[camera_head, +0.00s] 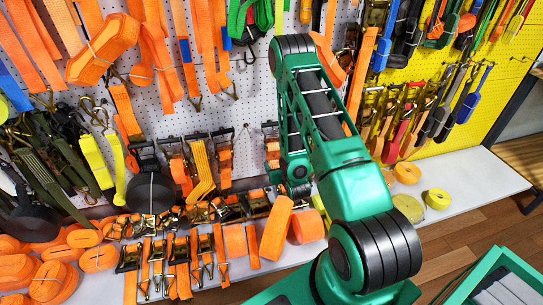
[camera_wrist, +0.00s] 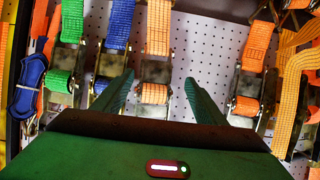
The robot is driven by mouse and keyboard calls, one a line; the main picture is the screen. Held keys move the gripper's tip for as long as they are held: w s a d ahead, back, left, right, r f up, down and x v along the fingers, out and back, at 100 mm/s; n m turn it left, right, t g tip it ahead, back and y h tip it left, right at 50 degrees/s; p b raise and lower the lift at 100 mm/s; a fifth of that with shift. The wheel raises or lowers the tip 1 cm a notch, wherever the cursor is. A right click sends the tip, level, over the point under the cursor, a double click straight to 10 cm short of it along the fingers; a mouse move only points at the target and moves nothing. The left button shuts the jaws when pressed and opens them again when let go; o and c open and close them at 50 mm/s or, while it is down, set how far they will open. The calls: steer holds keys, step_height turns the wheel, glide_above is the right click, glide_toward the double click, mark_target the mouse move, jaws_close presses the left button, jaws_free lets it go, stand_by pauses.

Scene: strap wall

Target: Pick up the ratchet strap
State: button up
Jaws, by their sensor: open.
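My gripper (camera_wrist: 158,88) is open in the wrist view, its two green fingers pointing at the pegboard wall. An orange ratchet strap (camera_wrist: 154,94) hangs between the fingers as seen there, with its metal ratchet low and its webbing running up. I cannot tell how far it is from the fingers, and nothing is gripped. More ratchet straps hang beside it: one with blue webbing (camera_wrist: 119,24), one with green webbing (camera_wrist: 72,20), and an orange one (camera_wrist: 247,82) to the right. In the head view my arm hides the fingers. Ratchet straps (camera_head: 225,158) hang on the wall left of my arm.
A pale shelf (camera_head: 465,182) runs below the wall, crowded with ratchets and orange rolls (camera_head: 98,258) on the left. Yellow rolls (camera_head: 438,199) lie at the right. A green-edged bin (camera_head: 500,275) stands at lower right.

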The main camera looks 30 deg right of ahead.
mark_target(273, 158)
steer(key=shift+t, duration=0.3)
steer(key=x, duration=0.5)
steer(key=shift+a+f, duration=0.1)
steer(key=shift+f, duration=0.35)
steer(key=shift+d+x, duration=0.2)
steer(key=shift+x, duration=2.5)
steer(key=shift+r, duration=0.3)
jaws_close()
